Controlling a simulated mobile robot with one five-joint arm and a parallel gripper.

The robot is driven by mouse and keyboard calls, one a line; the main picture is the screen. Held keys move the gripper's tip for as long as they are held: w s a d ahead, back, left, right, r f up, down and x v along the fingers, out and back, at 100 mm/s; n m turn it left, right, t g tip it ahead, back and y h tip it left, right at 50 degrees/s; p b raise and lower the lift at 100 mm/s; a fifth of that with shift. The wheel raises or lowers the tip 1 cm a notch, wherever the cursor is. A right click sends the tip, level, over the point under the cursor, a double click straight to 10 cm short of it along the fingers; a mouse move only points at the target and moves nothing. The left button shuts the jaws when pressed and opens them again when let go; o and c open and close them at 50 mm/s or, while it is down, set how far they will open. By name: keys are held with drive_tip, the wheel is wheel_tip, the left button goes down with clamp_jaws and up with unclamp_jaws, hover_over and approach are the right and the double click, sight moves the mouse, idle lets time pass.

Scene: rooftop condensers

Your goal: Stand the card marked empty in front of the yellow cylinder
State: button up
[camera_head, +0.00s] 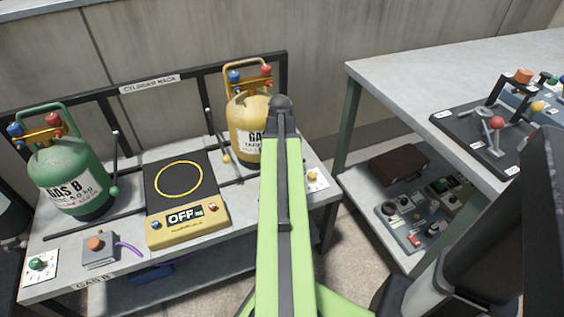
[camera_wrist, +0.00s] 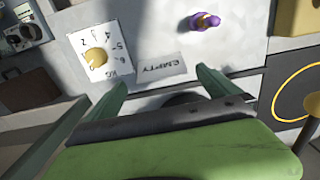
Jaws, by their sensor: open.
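The card marked EMPTY (camera_wrist: 162,65) is a pale grey strip on the tabletop in the wrist view, beside a white dial plate (camera_wrist: 97,55). I cannot tell whether it lies flat or stands. My gripper (camera_wrist: 158,92) is open, its two green fingers apart on either side of the card's near edge, with nothing seen held between them. The yellow cylinder (camera_head: 247,125) stands at the right of the bench in the head view, partly covered by my green arm. The card and my gripper are hidden behind my arm there.
A scale reading OFF (camera_head: 185,215) sits left of the yellow cylinder; its ring plate (camera_wrist: 300,95) is at the wrist view's right. A green cylinder (camera_head: 70,180) stands further left. A purple fitting (camera_wrist: 203,21) lies near the card. Another table (camera_head: 430,90) is to the right.

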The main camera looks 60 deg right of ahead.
wheel_tip(320, 180, up, 8)
drive_tip(key=p, duration=0.5)
drive_tip(key=shift+f+p, duration=0.25)
drive_tip(key=shift+p, duration=0.1)
